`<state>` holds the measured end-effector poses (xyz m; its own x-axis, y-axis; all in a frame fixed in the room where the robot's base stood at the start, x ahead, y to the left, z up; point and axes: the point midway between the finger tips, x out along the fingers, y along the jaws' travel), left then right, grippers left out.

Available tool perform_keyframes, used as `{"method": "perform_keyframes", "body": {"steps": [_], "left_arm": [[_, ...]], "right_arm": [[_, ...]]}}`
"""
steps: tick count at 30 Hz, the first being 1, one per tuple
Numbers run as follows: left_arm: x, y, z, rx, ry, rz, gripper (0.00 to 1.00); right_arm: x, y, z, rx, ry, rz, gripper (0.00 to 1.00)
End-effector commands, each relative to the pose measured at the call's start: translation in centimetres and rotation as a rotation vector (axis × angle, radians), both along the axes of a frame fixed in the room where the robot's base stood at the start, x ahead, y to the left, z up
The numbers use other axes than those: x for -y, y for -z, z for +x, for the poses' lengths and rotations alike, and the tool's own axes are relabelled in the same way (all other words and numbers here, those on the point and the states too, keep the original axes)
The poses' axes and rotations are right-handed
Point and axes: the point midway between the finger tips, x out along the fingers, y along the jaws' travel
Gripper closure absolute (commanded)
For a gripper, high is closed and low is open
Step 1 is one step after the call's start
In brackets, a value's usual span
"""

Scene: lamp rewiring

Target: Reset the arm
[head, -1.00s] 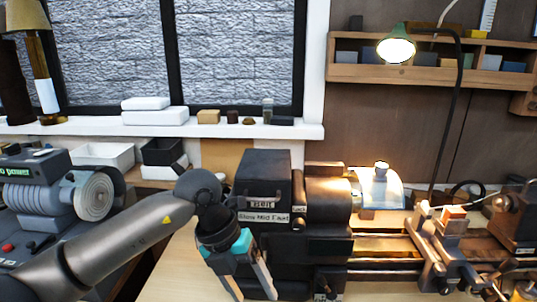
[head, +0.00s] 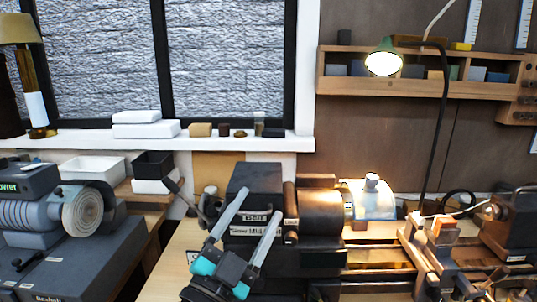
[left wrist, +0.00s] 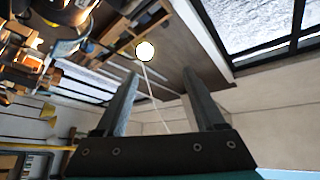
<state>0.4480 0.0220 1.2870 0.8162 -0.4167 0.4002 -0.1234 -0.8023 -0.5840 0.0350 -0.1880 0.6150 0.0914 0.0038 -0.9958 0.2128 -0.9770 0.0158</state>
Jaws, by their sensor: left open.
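My left gripper (head: 246,233) is in the lower middle of the head view, in front of the lathe's dark headstock (head: 252,190). Its two grey fingers point up and stand apart, with nothing between them. The left wrist view shows the same open fingers (left wrist: 160,95), tilted, with the wall and ceiling beyond. My right gripper is in neither view.
A lathe (head: 320,212) fills the bench's middle and right. A green-shaded lamp (head: 384,62) hangs over it. A grinding machine (head: 80,212) stands at left. White boxes (head: 147,129) lie on the windowsill. Bare bench (head: 172,265) shows left of the gripper.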

Motion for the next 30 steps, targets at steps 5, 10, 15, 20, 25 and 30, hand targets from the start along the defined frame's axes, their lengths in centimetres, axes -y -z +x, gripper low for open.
{"method": "perform_keyframes", "body": {"steps": [5,10,15,20,25,30], "left_arm": [[-6.4,7.4,0.4,-0.362,-0.239,-0.139,0.29],[-10.9,16.0,-2.8,-0.741,-0.417,-0.203,0.29],[-13.4,23.8,-9.2,-1.128,-0.529,-0.215,0.29],[-14.1,28.3,-15.8,-1.425,-0.57,-0.197,0.29],[-14.0,30.9,-22.4,-1.685,-0.574,-0.162,0.29],[-13.8,35.0,-23.5,-1.767,-0.572,-0.142,0.29]], "right_arm": [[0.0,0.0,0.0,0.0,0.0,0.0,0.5],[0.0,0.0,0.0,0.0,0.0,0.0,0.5],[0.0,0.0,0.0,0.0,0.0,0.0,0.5],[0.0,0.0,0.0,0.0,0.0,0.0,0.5],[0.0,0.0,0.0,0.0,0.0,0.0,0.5],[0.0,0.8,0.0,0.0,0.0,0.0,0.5]]}}
